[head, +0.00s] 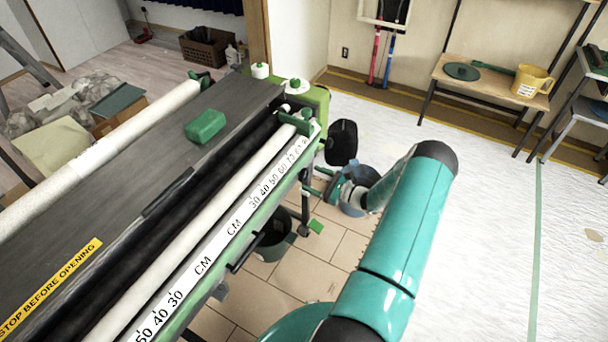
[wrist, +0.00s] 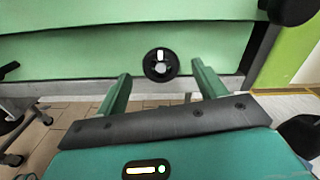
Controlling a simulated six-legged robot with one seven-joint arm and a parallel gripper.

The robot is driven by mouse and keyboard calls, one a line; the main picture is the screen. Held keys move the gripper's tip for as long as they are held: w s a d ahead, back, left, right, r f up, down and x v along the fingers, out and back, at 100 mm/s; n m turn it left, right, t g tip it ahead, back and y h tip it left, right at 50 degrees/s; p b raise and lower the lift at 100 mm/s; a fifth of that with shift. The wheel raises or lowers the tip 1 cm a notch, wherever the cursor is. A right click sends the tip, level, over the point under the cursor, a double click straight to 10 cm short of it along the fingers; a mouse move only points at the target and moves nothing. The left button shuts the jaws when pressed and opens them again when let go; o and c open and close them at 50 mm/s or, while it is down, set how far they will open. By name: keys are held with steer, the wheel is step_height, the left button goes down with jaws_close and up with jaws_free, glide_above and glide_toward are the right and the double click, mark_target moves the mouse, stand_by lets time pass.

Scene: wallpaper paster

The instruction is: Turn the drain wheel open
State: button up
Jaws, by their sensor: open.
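The drain wheel (wrist: 161,65) is a small round black knob with a white mark near its top, on the green side panel of the paster (wrist: 90,55). In the wrist view it lies between my gripper's two green fingers (wrist: 161,70), a little beyond their tips as far as I can tell. The fingers are apart and hold nothing. The wheel is hidden there by the machine.
A dark bucket (head: 272,243) stands on the tiles under the machine. A green block (head: 205,126) lies on the paster's top. A wooden table (head: 480,85) with a yellow mug (head: 532,80) stands at the back right.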

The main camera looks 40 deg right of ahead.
mark_target(306, 176)
steer(key=shift+x, duration=2.3)
steer(key=c, duration=1)
